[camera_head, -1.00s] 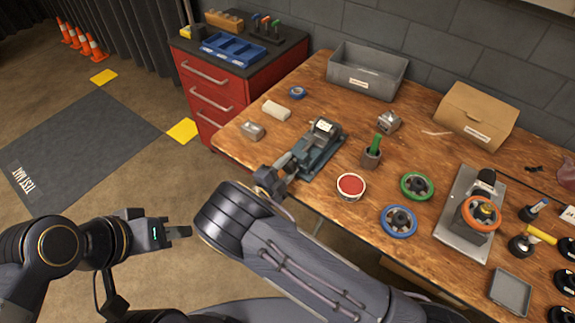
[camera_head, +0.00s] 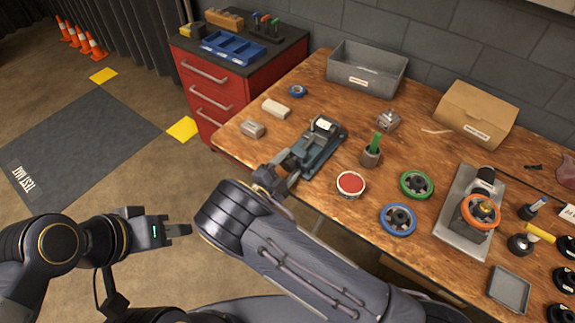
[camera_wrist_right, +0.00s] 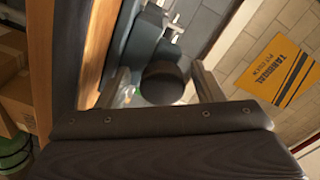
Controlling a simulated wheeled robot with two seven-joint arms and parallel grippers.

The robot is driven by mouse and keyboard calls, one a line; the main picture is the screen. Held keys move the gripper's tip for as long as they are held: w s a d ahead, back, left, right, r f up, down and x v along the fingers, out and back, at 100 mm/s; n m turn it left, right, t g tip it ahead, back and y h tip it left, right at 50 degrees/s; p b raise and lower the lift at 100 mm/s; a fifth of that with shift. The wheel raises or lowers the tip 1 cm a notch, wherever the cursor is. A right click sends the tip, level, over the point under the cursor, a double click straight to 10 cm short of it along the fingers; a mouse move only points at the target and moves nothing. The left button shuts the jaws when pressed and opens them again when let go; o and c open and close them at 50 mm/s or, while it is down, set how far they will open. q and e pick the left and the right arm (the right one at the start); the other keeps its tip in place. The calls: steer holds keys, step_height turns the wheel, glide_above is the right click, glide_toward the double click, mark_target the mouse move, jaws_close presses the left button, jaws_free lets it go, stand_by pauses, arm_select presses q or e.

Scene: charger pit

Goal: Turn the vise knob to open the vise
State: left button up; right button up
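The grey vise (camera_head: 321,146) is fixed near the front edge of the wooden workbench, with a pale label on top. Its dark round knob (camera_wrist_right: 163,82) faces my right wrist camera. My right gripper (camera_head: 288,166) is at the knob end of the vise. In the right wrist view its two fingers stand apart, one on each side of the knob, with a gap showing on the left side. Contact on the right side is unclear. My left gripper (camera_head: 180,230) is over the floor, away from the bench, and looks empty; its finger gap is too small to judge.
A red tin (camera_head: 351,184), a cup with a green handle (camera_head: 371,154), and green (camera_head: 416,185) and blue (camera_head: 398,219) handwheels lie right of the vise. A grey bin (camera_head: 367,72) stands behind. A red drawer cabinet (camera_head: 217,97) is left of the bench.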

steer(key=b+v, duration=0.1)
steer(key=v, duration=0.7)
steer(key=shift+w, duration=0.15)
stand_by(0.4)
